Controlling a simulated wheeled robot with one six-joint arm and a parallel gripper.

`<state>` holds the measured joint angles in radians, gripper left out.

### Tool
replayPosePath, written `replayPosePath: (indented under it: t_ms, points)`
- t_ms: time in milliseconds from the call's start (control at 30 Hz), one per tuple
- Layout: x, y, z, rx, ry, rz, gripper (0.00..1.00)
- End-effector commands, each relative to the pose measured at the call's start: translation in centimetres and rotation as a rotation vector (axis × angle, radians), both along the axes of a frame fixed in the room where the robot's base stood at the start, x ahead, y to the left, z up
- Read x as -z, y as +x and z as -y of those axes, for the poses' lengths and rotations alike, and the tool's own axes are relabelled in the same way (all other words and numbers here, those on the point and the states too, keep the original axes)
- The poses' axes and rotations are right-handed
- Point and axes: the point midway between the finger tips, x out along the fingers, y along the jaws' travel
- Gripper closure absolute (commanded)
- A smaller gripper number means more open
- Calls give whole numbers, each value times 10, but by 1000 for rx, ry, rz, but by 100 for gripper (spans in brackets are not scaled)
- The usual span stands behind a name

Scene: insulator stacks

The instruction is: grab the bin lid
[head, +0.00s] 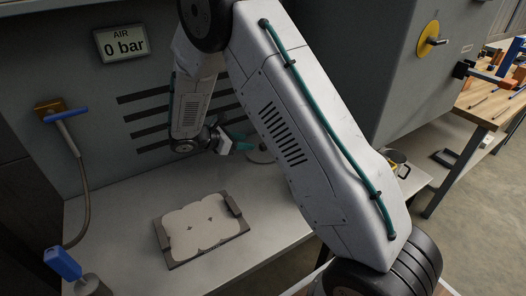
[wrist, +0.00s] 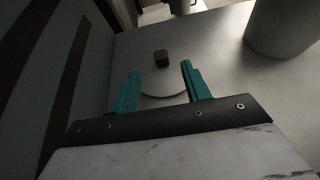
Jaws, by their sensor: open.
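In the wrist view, a pale round lid (wrist: 163,94) lies on the grey bench, with a dark square knob (wrist: 161,60) that appears to stand on it. Its near rim shows between the two teal fingers of my gripper (wrist: 160,69). The fingers are spread, with nothing between them, and the knob is beyond their tips. In the head view, my gripper (head: 247,141) is low over the bench by the back panel. A bit of the lid's curved edge (head: 262,154) shows there; my arm hides the rest.
A grey cylinder (wrist: 285,26), possibly the bin, stands to the right in the wrist view. A dark-framed plate (head: 203,226) lies at the bench front. A blue-handled valve and hose (head: 66,114) are at left. The dark panel is close on my gripper's left.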

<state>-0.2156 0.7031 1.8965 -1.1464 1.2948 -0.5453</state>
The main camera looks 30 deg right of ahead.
Motion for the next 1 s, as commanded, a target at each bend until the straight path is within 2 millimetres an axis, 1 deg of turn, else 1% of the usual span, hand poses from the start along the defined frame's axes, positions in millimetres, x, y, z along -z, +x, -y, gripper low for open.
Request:
replayPosePath:
  t_ms: [200,367,600,700,867,900,967,1000]
  points:
    - [13,1,19,-6,-5,-7,53]
    - [19,0,30,-6,-4,-6,53]
    - [36,-1,62,-4,-4,-6,53]
    - [38,0,68,-6,-3,-5,53]
    - [38,0,68,-5,-3,-4,53]
    - [38,0,68,-5,-3,-4,58]
    - [38,0,68,-5,-3,-4,75]
    - [38,0,68,-5,-3,-4,86]
